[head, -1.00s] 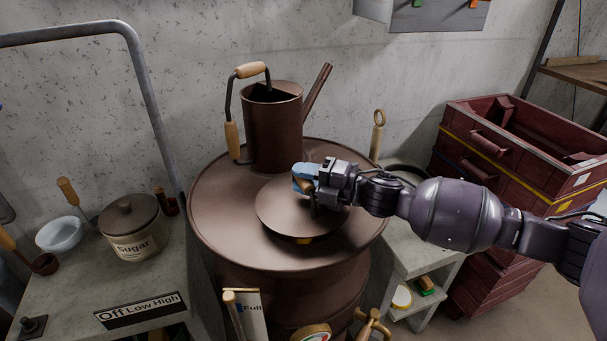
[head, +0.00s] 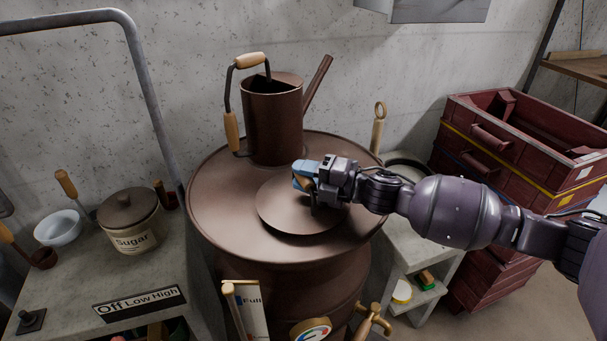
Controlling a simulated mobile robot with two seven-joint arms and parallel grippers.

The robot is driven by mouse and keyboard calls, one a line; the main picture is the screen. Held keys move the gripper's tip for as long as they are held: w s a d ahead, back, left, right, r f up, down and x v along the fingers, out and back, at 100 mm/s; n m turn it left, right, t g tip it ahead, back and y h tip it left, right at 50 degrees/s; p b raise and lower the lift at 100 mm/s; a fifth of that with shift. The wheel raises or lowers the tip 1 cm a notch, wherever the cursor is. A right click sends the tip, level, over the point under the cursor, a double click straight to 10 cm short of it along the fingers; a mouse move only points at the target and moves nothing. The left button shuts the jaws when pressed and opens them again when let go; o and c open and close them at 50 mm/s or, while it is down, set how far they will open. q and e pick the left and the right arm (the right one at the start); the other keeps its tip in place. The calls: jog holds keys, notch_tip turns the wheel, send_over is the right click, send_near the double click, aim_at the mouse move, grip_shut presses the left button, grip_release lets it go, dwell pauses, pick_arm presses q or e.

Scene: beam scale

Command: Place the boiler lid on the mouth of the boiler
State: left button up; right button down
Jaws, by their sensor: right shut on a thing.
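The boiler (head: 215,228) is a wide brown drum in the middle of the head view. The boiler lid (head: 285,219) is a shallow brown disc over the middle of the boiler's top, looking level. It appears to rest on the top or very close to it; I cannot tell if it touches. The mouth is hidden under the lid. My right gripper (head: 306,184) comes in from the right and is shut on the lid's handle, which is mostly hidden by the fingers. My left gripper is not in view.
A brown watering can (head: 273,125) stands on the boiler's back rim, close behind the lid. A gauge (head: 311,330) and a tap (head: 372,318) are at the front. A sugar pot (head: 131,215) is on the left counter, and red crates (head: 500,170) are stacked at right.

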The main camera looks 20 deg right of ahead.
jog(key=shift+f+b, duration=0.4)
jog(key=shift+f, duration=0.25)
dwell(0.3)
jog(key=c, duration=0.7)
grip_release()
jog(key=shift+c, duration=0.2)
jog(key=shift+f, duration=0.15)
jog(key=shift+s+d, duration=0.1)
jog(key=b+v, duration=0.1)
jog(key=v, duration=0.9)
jog(key=shift+s+d, duration=0.15)
jog(key=shift+s, duration=0.05)
jog(key=shift+d, duration=0.1)
